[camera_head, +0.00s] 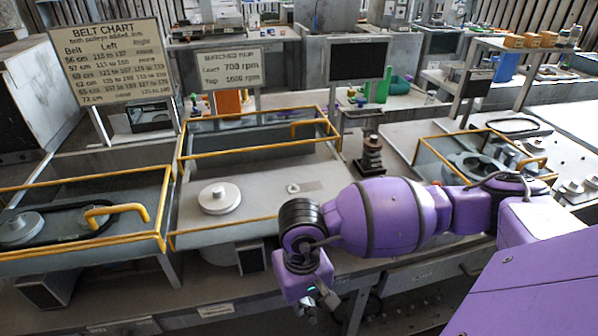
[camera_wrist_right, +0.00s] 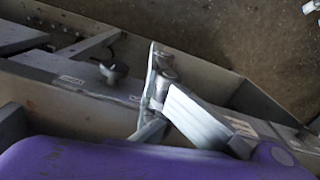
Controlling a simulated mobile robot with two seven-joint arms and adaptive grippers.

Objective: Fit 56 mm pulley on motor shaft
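A light-grey round stepped pulley (camera_head: 219,197) sits in the middle yellow-framed bay in the head view. A small round metal piece (camera_head: 293,188), possibly a shaft end, shows to its right on the same surface. Loose small pulleys (camera_head: 572,187) lie on the right-hand table. I cannot tell which pulley is the 56 mm one. My right gripper (camera_head: 326,301) hangs in front of the bench's front edge, below and right of the middle bay, apart from the pulleys. Its fingers are small and dark, so its opening is unclear. My left gripper is not in view.
Yellow guard rails (camera_head: 250,147) frame the bays. A dark stacked cone (camera_head: 371,155) stands behind my right arm. A belt chart (camera_head: 113,62) and an rpm sign (camera_head: 232,68) stand behind.

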